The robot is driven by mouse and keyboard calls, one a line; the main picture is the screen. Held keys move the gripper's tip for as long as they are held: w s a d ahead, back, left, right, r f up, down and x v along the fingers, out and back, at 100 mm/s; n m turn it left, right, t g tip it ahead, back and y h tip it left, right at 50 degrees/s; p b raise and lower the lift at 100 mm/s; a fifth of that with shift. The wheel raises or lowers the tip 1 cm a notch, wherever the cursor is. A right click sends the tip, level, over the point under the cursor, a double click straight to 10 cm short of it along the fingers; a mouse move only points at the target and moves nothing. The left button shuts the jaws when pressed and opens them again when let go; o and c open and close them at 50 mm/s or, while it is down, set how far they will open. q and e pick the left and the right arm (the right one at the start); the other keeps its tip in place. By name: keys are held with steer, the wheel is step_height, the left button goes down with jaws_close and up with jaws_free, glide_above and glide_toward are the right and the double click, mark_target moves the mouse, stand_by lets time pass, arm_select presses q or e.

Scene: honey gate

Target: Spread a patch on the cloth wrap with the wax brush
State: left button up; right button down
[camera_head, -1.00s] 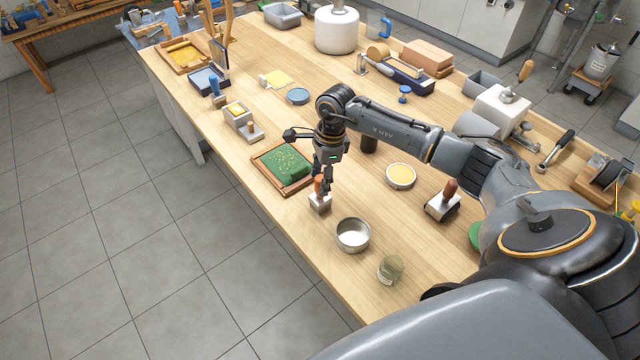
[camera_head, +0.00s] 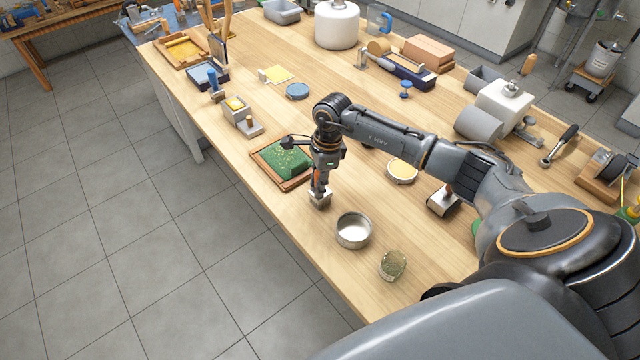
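A green sheet with yellow flecks (camera_head: 287,161), which looks like the cloth wrap, lies on a wooden-framed board near the table's front edge. An orange-handled tool (camera_head: 316,177), likely the wax brush, stands upright in a small metal block (camera_head: 320,200) just right of the board. My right gripper (camera_head: 319,184) points down with its fingers at the orange handle. The fingers hide most of the handle, and whether they are closed on it cannot be told. My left gripper is not in view.
A round dish of yellow wax (camera_head: 402,170) is right of my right gripper. A steel bowl (camera_head: 353,231) and a jar (camera_head: 393,264) stand nearer. A metal block with a brown handle (camera_head: 443,199) is farther right.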

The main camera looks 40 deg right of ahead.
mark_target(316, 173)
steer(key=shift+r, duration=0.15)
steer(key=shift+r+p, duration=1.9)
steer(key=shift+r, duration=1.5)
steer(key=s+a+r+n+g+b, duration=0.1)
steer(key=s+a+r+n, duration=0.2)
steer(key=a+n, duration=0.25)
steer(key=s+a+r+n+g+b, duration=0.1)
steer(key=s+a+r+n, duration=0.3)
steer(key=n, duration=0.3)
steer(key=s+a+r+n+h, duration=0.1)
steer(key=s+a+n, duration=0.3)
steer(key=s+n, duration=0.4)
steer(key=shift+r+n+h+b, duration=0.45)
steer(key=shift+r+n, duration=0.1)
steer(key=shift+r, duration=0.3)
steer(key=shift+w, duration=0.1)
